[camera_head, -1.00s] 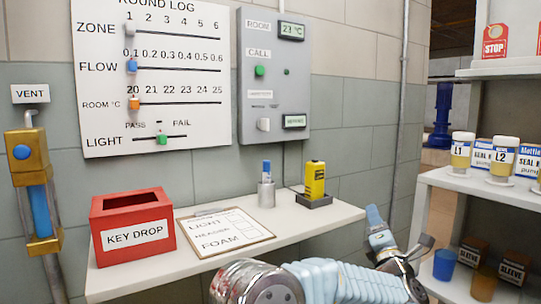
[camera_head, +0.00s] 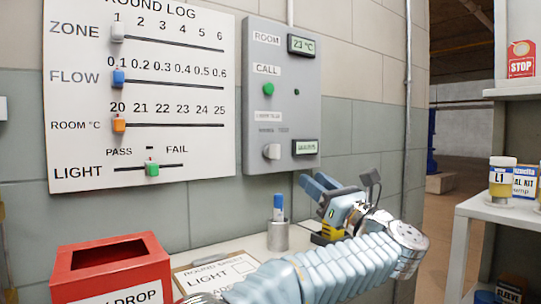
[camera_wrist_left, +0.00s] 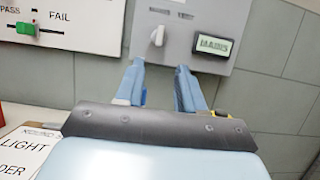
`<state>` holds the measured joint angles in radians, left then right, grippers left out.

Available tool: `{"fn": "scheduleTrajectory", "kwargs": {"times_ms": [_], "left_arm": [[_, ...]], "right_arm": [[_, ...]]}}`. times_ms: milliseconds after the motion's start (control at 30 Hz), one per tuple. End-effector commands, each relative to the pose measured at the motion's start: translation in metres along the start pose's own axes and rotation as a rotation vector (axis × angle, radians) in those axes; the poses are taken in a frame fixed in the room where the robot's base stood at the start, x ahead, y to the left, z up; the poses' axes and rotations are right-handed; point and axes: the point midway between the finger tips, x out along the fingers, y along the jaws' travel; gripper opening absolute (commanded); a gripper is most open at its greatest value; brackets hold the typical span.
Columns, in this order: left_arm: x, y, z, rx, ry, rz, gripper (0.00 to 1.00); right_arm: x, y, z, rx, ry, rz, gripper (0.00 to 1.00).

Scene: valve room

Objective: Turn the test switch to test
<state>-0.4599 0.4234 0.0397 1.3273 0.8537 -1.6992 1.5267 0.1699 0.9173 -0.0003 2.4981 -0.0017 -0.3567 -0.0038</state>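The test switch looks to be the white knob (camera_head: 271,151) low on the grey wall panel (camera_head: 257,104), beside the lower green display (camera_head: 305,147). Its label is too blurred to read. In the left wrist view the knob (camera_wrist_left: 157,36) stands upright, tilted slightly, just beyond the fingers. My left gripper (camera_head: 316,187) is below and right of the knob, apart from it. In the left wrist view its two fingers (camera_wrist_left: 160,82) are spread with nothing between them. My right gripper is not in view.
A white log board (camera_head: 140,95) with sliders hangs left of the panel. Below are a red key drop box (camera_head: 110,270), a clipboard (camera_head: 215,275) and a cup with a blue marker (camera_head: 278,235). A yellow device (camera_head: 325,235) sits partly behind my gripper. Shelves (camera_head: 505,210) stand right.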

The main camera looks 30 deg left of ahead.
Motion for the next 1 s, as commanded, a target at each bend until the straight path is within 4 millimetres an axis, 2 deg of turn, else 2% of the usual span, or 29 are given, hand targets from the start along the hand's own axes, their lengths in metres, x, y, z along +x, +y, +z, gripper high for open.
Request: {"fn": "scheduleTrajectory", "kwargs": {"times_ms": [167, 400, 600, 800, 1000], "left_arm": [[0.023, 0.001, 0.002, 0.001, 0.0, 0.002, 0.38], [0.08, 0.001, 0.003, 0.002, 0.0, 0.004, 0.38], [0.117, 0.0, 0.002, 0.003, 0.0, 0.001, 0.38], [0.135, 0.0, 0.001, 0.002, 0.0, 0.0, 0.38], [0.136, 0.0, 0.0, 0.002, -0.001, -0.001, 0.38]], "right_arm": [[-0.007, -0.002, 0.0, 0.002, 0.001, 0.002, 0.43], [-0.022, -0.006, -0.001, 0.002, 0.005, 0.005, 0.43], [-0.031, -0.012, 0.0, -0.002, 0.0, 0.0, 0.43], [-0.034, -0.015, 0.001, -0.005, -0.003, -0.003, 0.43], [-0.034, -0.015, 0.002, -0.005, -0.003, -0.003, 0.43]]}}
